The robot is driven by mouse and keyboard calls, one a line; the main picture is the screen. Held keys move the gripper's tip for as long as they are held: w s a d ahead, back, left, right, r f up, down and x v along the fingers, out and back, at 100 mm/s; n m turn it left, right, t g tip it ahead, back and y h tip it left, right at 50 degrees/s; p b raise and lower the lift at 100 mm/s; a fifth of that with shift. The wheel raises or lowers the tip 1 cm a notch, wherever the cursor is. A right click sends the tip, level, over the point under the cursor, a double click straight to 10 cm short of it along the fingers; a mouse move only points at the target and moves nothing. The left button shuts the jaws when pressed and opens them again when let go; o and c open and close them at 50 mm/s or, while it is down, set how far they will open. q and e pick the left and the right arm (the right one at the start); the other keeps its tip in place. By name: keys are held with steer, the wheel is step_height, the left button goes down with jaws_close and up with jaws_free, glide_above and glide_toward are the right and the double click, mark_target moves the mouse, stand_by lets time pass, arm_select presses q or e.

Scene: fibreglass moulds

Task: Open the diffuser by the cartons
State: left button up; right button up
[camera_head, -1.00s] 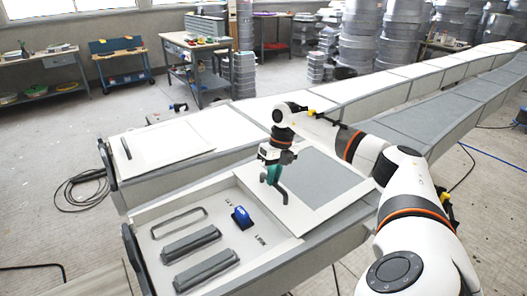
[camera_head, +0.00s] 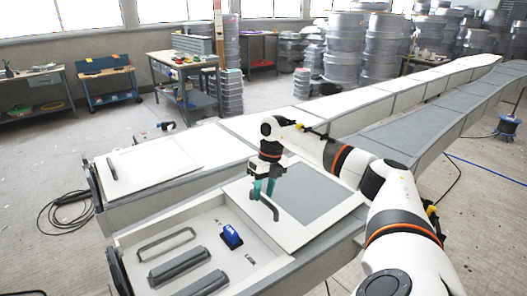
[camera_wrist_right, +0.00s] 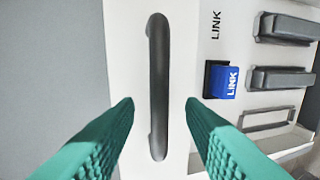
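A flat white-framed panel with a grey centre (camera_head: 316,194) lies on the near bench unit. A dark curved bar handle (camera_head: 269,208) stands on its near left part; it also shows upright in the right wrist view (camera_wrist_right: 158,85). My right gripper (camera_head: 264,189) has teal fingers and is over the handle. In the wrist view its open fingers (camera_wrist_right: 160,103) lie on either side of the handle, with gaps to both. It holds nothing. My left gripper is not in view. I cannot make out any cartons for certain, nor tell whether this panel is the diffuser.
Left of the panel, an open tray section holds a blue LINK switch (camera_head: 231,236), dark grey bars (camera_head: 179,267) and a thin grey frame (camera_head: 166,243). A second white panel (camera_head: 155,165) with a dark handle lies behind. A workbench (camera_head: 186,66) and metal stacks stand farther back.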

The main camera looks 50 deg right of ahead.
step_height(320, 180, up, 11)
steer(key=d+b, duration=0.1)
steer(key=d, duration=0.1)
steer(key=shift+s, duration=0.3)
steer(key=shift+d+r, duration=0.1)
